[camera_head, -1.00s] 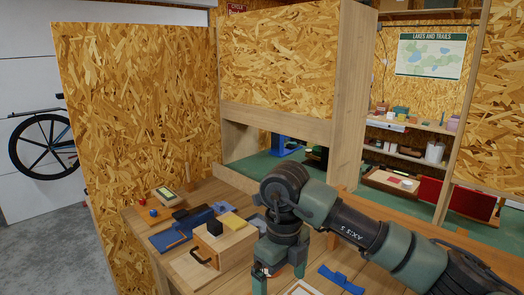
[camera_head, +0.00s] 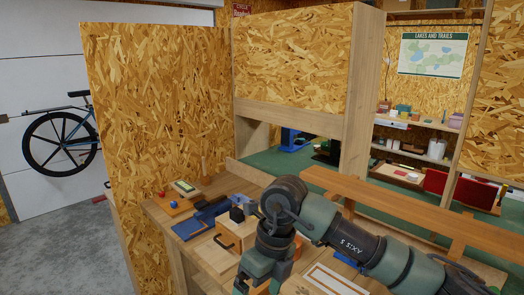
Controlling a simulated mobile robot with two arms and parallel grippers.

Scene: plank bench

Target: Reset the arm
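My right arm comes in from the lower right, over the plank workbench (camera_head: 160,212). Its gripper (camera_head: 258,287) points down at the bottom edge of the view. The two fingers look spread apart, with nothing seen between them, though their tips are at or past the frame edge. A wooden box with a dark handle (camera_head: 226,258) sits just left of the gripper, partly hidden by my arm. My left gripper is not in view.
A white-framed board (camera_head: 330,280) lies right of the gripper. Chipboard panels (camera_head: 155,110) stand behind.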

